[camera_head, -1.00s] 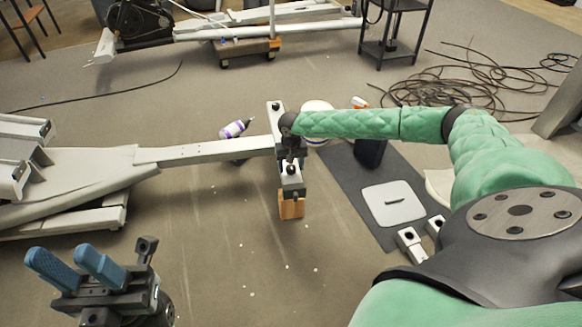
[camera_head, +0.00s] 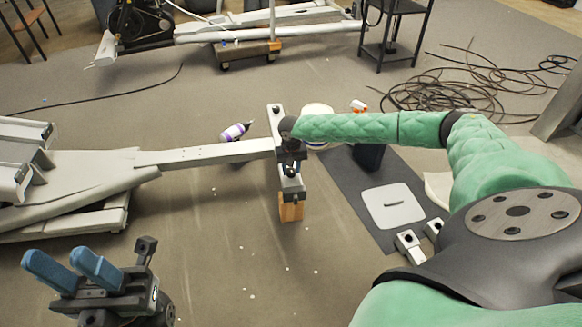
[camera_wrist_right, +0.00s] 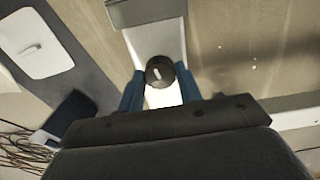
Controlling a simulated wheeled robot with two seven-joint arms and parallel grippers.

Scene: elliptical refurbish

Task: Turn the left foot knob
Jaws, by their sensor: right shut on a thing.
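The elliptical's rear foot bar (camera_head: 290,184) runs front to back at the end of the long grey beam (camera_head: 215,153). A round black foot knob (camera_wrist_right: 160,72) with a pale mark on top sits on the light bar in the right wrist view. My right gripper (camera_wrist_right: 160,90) has its blue fingers on both sides of this knob and is shut on it. In the head view my right gripper (camera_head: 291,158) is over the near part of the bar, and its wrist partly hides the fingers. My left gripper (camera_head: 75,268) is open and empty at the lower left.
A wooden block (camera_head: 291,208) stands under the near end of the bar. A dark mat (camera_head: 368,197) with a light panel (camera_head: 392,205) lies to the right. A purple-white bottle (camera_head: 235,131) lies behind the beam. Cables (camera_head: 480,90) lie at the back right.

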